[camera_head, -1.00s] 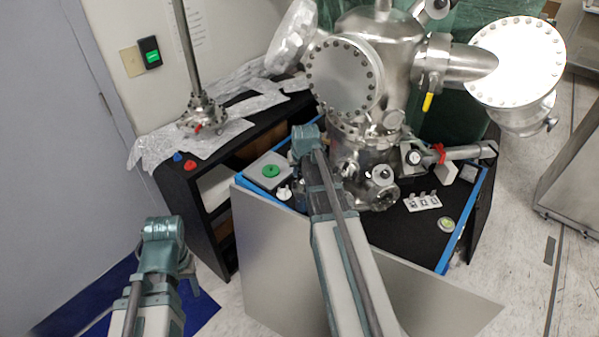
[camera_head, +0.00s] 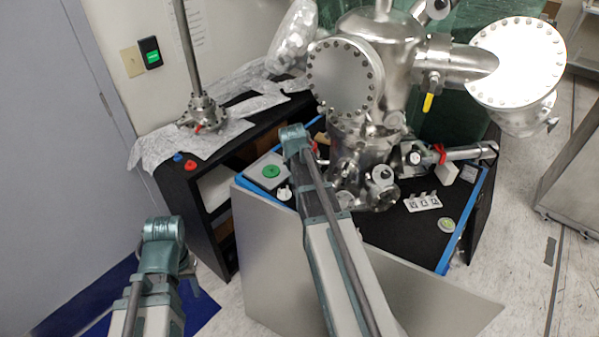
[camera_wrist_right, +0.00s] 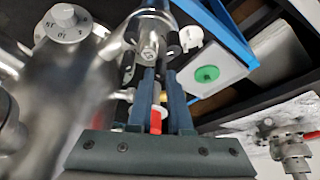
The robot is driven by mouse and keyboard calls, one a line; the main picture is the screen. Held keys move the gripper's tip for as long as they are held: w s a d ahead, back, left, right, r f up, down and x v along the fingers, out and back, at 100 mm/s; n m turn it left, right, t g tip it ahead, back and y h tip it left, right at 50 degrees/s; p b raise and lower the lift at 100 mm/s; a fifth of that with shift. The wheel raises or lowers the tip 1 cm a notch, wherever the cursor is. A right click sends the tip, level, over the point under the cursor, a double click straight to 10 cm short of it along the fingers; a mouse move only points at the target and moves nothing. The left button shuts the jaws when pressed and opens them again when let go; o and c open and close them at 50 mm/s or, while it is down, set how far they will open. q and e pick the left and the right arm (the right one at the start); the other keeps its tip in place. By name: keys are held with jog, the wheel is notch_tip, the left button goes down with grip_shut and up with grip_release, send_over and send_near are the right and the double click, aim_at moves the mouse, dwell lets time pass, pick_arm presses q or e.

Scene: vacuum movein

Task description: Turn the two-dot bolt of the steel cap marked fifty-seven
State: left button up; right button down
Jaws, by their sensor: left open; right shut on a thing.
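The steel vacuum chamber (camera_head: 362,140) stands on the black bench top, with several small round steel fittings around its lower body. My right gripper (camera_wrist_right: 157,74) reaches to its left side and is shut, its fingertips at a small steel fitting (camera_wrist_right: 150,38). The exact part between the tips is hard to make out. In the head view the right fingertips are mostly hidden. My left gripper (camera_head: 188,264) is open, low at the left, away from the chamber.
A green knob (camera_head: 271,171) on a pale block and a white knob (camera_head: 284,193) are left of the chamber. A red handle (camera_wrist_right: 156,118) shows between my right fingers. A marked white plate (camera_head: 423,202) lies at right. Foil and a steel fitting (camera_head: 202,112) occupy the rear-left shelf.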

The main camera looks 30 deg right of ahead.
jog(key=shift+m, duration=0.8)
jog(key=shift+g+h, duration=0.3)
jog(key=c, duration=0.8)
grip_release()
jog(key=shift+c, duration=0.2)
jog(key=p+v, duration=1.2)
jog(key=v, duration=0.2)
jog(key=shift+p, duration=0.4)
jog(key=shift+s+f, duration=0.1)
jog(key=shift+f, duration=0.05)
